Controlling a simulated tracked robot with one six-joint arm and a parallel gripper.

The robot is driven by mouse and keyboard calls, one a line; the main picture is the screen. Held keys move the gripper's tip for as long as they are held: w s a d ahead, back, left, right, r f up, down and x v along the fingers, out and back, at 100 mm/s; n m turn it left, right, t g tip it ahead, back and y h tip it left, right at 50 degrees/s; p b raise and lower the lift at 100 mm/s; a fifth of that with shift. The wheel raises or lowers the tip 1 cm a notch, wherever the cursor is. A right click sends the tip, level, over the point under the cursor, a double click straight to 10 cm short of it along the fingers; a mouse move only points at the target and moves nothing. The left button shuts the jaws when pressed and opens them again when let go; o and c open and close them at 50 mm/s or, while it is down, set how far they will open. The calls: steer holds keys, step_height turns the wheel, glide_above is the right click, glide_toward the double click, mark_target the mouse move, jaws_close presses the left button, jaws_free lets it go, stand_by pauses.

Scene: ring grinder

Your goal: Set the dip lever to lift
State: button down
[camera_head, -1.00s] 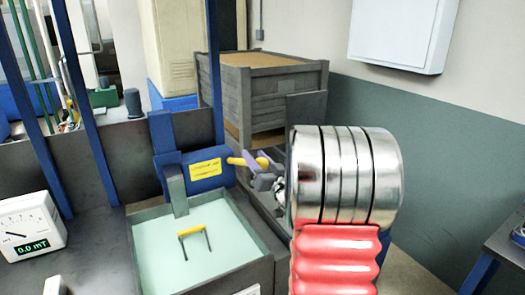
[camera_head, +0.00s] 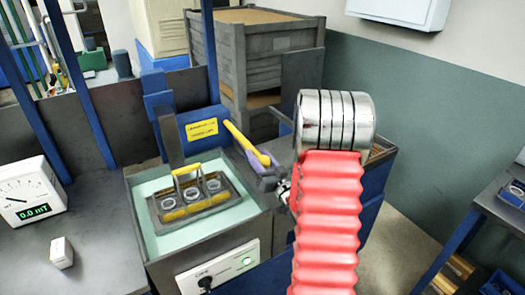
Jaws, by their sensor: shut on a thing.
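The dip lever (camera_head: 240,140) is a yellow rod with a rounded knob. It comes out of the blue dip unit (camera_head: 188,128), which bears a yellow label, and slopes down to the right. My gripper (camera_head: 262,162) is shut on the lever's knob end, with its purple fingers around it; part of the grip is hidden. A basket (camera_head: 203,208) with a yellow handle and several metal rings shows above the pale liquid of the square tank (camera_head: 154,250). My red arm and metal wrist hide what lies behind them.
A white meter (camera_head: 28,190) reading 0.0 mT stands at the left, near a small white block (camera_head: 61,253). A control box (camera_head: 218,270) with a green light is at the tank's front. A grey crate (camera_head: 262,55) stands behind. Floor is open at the right.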

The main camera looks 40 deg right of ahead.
steer(key=shift+a+f, duration=0.1)
steer(key=shift+f, duration=0.3)
steer(key=c, duration=1.2)
jaws_free()
steer(key=shift+r, duration=0.1)
steer(key=shift+o, duration=0.2)
steer(key=s+a+f, duration=0.1)
steer(key=s+a, duration=0.1)
steer(key=s, duration=1.1)
steer(key=shift+s+f, duration=0.2)
steer(key=shift+f, duration=0.2)
steer(key=shift+c, duration=0.3)
